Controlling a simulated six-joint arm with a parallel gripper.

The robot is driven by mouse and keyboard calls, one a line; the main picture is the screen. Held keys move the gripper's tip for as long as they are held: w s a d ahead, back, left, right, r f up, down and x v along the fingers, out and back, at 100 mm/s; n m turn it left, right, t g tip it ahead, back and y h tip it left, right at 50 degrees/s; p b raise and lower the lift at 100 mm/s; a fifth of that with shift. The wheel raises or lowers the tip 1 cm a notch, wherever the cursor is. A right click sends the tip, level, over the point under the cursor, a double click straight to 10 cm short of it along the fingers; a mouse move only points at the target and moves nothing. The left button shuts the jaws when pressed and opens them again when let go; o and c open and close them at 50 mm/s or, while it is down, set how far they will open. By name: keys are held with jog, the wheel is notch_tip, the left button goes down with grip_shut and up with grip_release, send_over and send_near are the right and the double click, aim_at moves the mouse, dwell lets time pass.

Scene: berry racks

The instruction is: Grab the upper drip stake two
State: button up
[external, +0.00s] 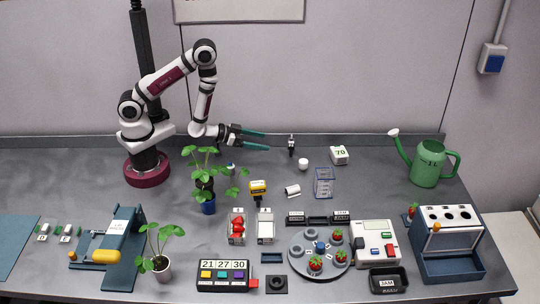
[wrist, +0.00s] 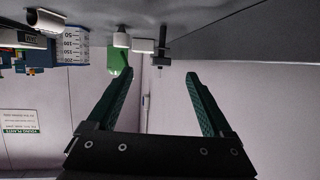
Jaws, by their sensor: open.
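A thin dark upright piece with a short crossbar (external: 291,145) stands at the back of the bench and may be the drip stake; I can read no number on it. In the wrist view, where the bench appears at the top, this dark stake (wrist: 162,48) shows just beyond and between the fingertips. My gripper (external: 267,140) is open and level, its green fingers pointing right toward the stake, with a gap left between them. In the wrist view my gripper (wrist: 158,74) has nothing between its fingers.
A white cup (external: 303,164), a block marked 70 (external: 340,155) and a clear graduated container (external: 324,182) stand to the right of the stake. A leafy plant in a blue pot (external: 208,207) is below my forearm. A green watering can (external: 427,165) stands far right.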

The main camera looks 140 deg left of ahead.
aim_at(291, 148)
jog(key=x, duration=0.9)
jog(key=shift+a+f, duration=0.1)
jog(key=shift+a, duration=0.3)
jog(key=x, duration=0.6)
jog(key=shift+w+r, duration=0.15)
jog(key=shift+r, duration=0.2)
jog(key=c, duration=1.3)
